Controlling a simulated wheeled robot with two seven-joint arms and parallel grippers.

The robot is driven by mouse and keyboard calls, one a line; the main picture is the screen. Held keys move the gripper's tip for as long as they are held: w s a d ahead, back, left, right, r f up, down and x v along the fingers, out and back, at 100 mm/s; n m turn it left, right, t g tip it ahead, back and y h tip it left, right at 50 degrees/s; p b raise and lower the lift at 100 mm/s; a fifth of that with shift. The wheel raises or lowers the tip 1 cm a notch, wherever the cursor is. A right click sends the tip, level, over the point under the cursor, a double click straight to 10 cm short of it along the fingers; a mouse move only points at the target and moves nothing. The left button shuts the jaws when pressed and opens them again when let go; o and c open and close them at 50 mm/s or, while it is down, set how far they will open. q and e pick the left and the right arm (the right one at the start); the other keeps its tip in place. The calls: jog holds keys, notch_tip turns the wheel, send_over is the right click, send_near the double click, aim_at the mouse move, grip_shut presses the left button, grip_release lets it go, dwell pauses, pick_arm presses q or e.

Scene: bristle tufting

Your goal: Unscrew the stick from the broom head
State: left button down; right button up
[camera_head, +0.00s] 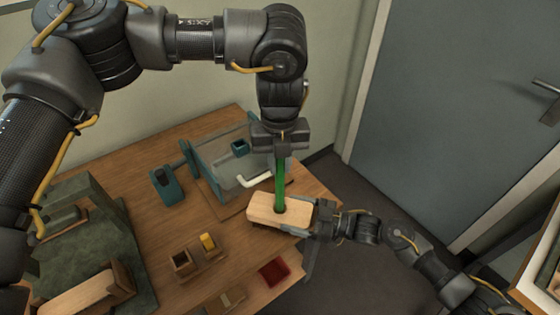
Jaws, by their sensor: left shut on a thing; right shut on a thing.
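The broom head (268,207) is a pale wooden block near the right edge of the table. The green stick (280,180) stands upright in the top of the block, its lower end in a dark hole. My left gripper (281,152) comes down from above and is shut on the upper part of the stick, hiding the stick's top end. My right gripper (302,214) comes in from the right and is shut on the right end of the broom head. The finger contact on the block is partly hidden.
The wooden table (180,223) holds a blue-framed clear device (228,165) behind the broom head. A blue holder (165,187), a small wooden box (181,260), a yellow piece (208,241) and a red patch (273,272) lie nearby. A green machine (80,235) stands left.

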pick_arm(q)
jog(key=shift+r, duration=0.15)
dwell(0.3)
jog(key=shift+r, duration=0.95)
jog(key=shift+r, duration=2.05)
pick_arm(e)
jog(key=o, duration=1.9)
pick_arm(q)
notch_tip(320, 180, down, 3)
jog(key=b, duration=0.2)
jog(key=shift+b, duration=0.4)
jog(key=shift+f, duration=0.1)
pick_arm(e)
jog(key=v, duration=1.2)
